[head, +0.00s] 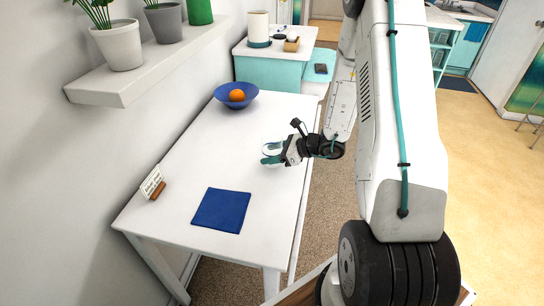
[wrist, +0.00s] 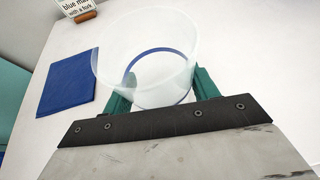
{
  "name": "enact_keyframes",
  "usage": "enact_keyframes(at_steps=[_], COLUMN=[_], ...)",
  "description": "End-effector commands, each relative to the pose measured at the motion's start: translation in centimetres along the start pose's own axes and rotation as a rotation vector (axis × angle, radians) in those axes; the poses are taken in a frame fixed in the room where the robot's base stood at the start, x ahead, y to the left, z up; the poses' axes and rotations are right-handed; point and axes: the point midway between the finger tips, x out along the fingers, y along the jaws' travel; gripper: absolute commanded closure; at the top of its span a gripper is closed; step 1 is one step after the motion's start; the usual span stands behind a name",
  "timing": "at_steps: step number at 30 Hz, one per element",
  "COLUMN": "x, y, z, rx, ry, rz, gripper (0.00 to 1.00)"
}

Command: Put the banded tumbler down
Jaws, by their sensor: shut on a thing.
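The banded tumbler (wrist: 147,60) is clear and frosted, with a blue band around it. In the wrist view it sits between the teal fingers of my gripper (wrist: 162,92), which is shut on it. In the head view my gripper (head: 273,153) is over the right part of the white table (head: 190,135), and the tumbler shows only as a small pale shape at the fingers. I cannot tell whether the tumbler's base touches the table.
A blue mat (head: 221,210) lies bare at the near end, beside a small sign (head: 153,184) whose wrist-view text includes "blue" and "with a fork". A blue bowl (head: 222,97) with an orange (head: 237,95) stands at the far end. A plant shelf (head: 125,85) overhangs the left.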

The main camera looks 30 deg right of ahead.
Motion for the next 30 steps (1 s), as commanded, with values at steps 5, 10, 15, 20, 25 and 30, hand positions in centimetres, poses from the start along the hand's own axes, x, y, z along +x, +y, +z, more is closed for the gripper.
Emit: enact_keyframes(at_steps=[5,10,15,20,25,30], x=[0.5,0.5,0.7,0.8,0.8,0.1], y=[-0.3,-0.3,-0.3,-0.2,-0.2,-0.2], z=[-2.2,-2.1,-2.4,-2.3,-2.3,-2.0], rx=[0.006,0.004,0.004,0.003,0.002,0.002], ry=[0.0,0.0,0.0,0.0,0.0,0.0], rz=[-0.008,-0.008,-0.007,-0.005,-0.005,-0.006], gripper=[0.69,0.69,0.69,0.19,0.19,0.19])
